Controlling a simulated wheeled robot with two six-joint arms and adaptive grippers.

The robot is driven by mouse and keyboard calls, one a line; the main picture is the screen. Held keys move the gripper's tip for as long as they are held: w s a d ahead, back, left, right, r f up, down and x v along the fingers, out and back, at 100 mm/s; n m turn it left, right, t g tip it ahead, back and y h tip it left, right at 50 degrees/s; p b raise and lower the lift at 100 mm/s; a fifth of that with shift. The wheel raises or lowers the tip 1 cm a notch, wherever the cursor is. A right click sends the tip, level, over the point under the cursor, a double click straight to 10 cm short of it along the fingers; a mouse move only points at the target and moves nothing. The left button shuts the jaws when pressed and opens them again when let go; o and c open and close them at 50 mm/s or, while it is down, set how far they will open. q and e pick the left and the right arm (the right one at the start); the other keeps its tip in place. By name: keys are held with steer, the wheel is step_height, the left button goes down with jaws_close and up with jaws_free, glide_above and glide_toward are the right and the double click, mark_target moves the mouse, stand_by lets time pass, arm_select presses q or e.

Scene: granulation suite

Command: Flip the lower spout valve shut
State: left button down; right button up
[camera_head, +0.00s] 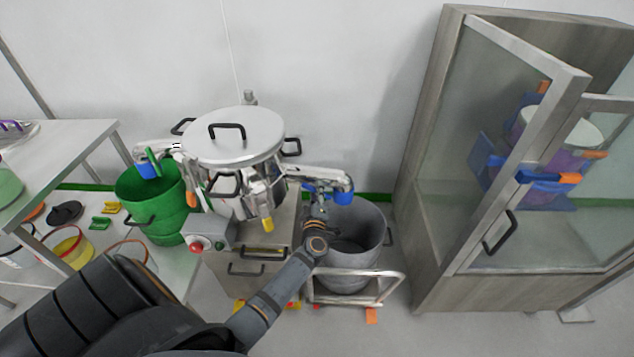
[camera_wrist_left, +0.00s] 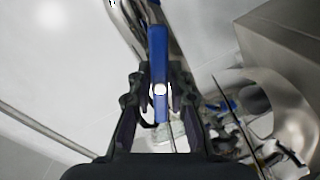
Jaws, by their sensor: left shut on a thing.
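The steel vessel (camera_head: 234,135) has a spout on each side. The right spout (camera_head: 318,175) sits lower, with a blue outlet end (camera_head: 342,197) above a grey bin (camera_head: 350,240). My left gripper (camera_head: 315,200) reaches up beneath this spout from the front. In the left wrist view, a long blue valve handle (camera_wrist_left: 158,45) lies between the fingers of this gripper (camera_wrist_left: 158,95), which is shut on it. The handle meets the shiny spout pipe (camera_wrist_left: 127,18) near the top of that view. In the head view the gripper mostly hides the handle. My right gripper does not show.
The left spout (camera_head: 155,150) hangs over a green bucket (camera_head: 152,203). A control box with a red button (camera_head: 195,247) is left of my forearm. The grey bin stands on a wheeled trolley (camera_head: 345,298). A cabinet with an open glass door (camera_head: 505,140) stands at right.

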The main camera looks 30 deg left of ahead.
arm_select(q)
steer(key=m+p, duration=0.3)
steer(key=shift+r+m+p, duration=0.2)
steer(key=shift+m+p, duration=0.15)
steer(key=shift+m, duration=0.05)
steer(key=m+p, duration=0.2)
steer(key=shift+m, duration=0.3)
steer(key=shift+f+m+p, duration=0.1)
steer(key=shift+m+p, duration=0.85)
steer(key=shift+m, duration=0.25)
steer(key=shift+f+m+p, duration=0.1)
steer(key=shift+m+p, duration=0.5)
steer(key=shift+m, duration=0.6)
steer(key=c, duration=1.2)
jaws_free()
